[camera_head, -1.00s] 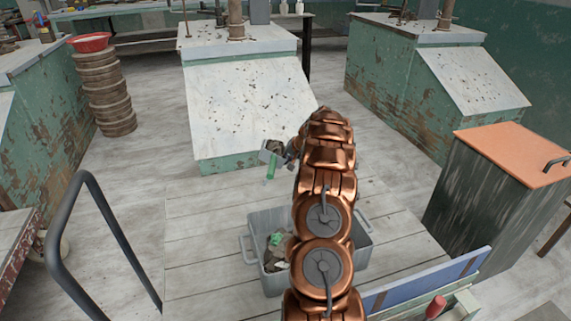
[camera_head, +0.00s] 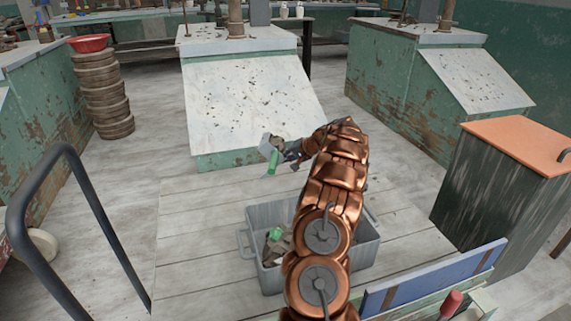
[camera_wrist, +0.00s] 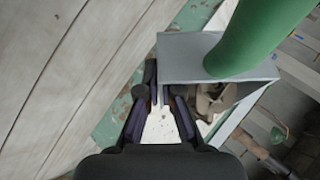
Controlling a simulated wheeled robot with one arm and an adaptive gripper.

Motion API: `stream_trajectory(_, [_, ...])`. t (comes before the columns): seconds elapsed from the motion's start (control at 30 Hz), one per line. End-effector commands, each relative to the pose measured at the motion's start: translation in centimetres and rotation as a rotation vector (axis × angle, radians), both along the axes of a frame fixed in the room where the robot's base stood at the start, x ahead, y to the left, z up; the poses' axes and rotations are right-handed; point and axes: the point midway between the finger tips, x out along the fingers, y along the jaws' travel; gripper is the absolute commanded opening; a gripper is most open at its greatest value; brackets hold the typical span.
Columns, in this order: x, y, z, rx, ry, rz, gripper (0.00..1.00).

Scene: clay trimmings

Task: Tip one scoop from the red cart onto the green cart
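A grey metal scoop (camera_head: 268,145) with a green handle (camera_head: 271,163) is at the end of my arm, above the far edge of the planks. In the wrist view the grey scoop (camera_wrist: 185,55) and its thick green handle (camera_wrist: 255,35) are close up, with brownish-grey lumps showing inside it. My gripper (camera_head: 291,156) is beside the scoop and appears shut on it; in the wrist view the fingers (camera_wrist: 162,105) have a narrow gap, and the exact contact is hidden. I cannot tell which things are the red and green carts.
A grey crate (camera_head: 249,262) holding lumps and something green stands on the pale planks (camera_head: 195,245), partly hidden by my arm. A green block with a white slope (camera_head: 240,110) stands beyond. A dark rail (camera_head: 95,200) is left, an orange-topped cabinet (camera_head: 515,140) right, a blue panel (camera_head: 430,282) nearer.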

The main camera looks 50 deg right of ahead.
Motion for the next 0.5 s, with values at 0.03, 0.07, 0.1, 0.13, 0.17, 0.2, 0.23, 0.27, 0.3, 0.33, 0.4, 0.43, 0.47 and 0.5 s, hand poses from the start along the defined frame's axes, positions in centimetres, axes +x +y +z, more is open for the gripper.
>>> stream_trajectory(0.03, [0.06, -0.02, -0.60, 0.010, -0.015, -0.001, 0.00])
stream_trajectory(0.07, [0.08, 0.00, -0.65, 0.017, -0.025, -0.002, 0.00])
stream_trajectory(0.1, [0.13, 0.04, -0.71, 0.027, -0.037, -0.001, 0.00])
stream_trajectory(0.13, [0.15, 0.08, -0.75, 0.034, -0.047, -0.001, 0.00])
stream_trajectory(0.17, [0.17, 0.12, -0.81, 0.043, -0.056, 0.000, 0.00])
stream_trajectory(0.2, [0.19, 0.14, -0.92, 0.054, -0.070, 0.000, 0.00])
stream_trajectory(0.23, [0.24, 0.16, -0.97, 0.062, -0.080, 0.000, 0.00])
stream_trajectory(0.27, [0.30, 0.19, -1.00, 0.070, -0.091, -0.001, 0.00])
stream_trajectory(0.3, [0.33, 0.18, -1.07, 0.078, -0.104, -0.001, 0.00])
stream_trajectory(0.33, [0.33, 0.15, -1.13, 0.086, -0.114, -0.002, 0.00])
stream_trajectory(0.4, [0.36, 0.14, -1.23, 0.103, -0.139, -0.002, 0.00])
stream_trajectory(0.43, [0.43, 0.23, -1.33, 0.114, -0.149, -0.001, 0.00])
stream_trajectory(0.47, [0.48, 0.32, -1.41, 0.123, -0.160, 0.000, 0.00])
stream_trajectory(0.5, [0.52, 0.37, -1.48, 0.136, -0.175, 0.000, 0.00])
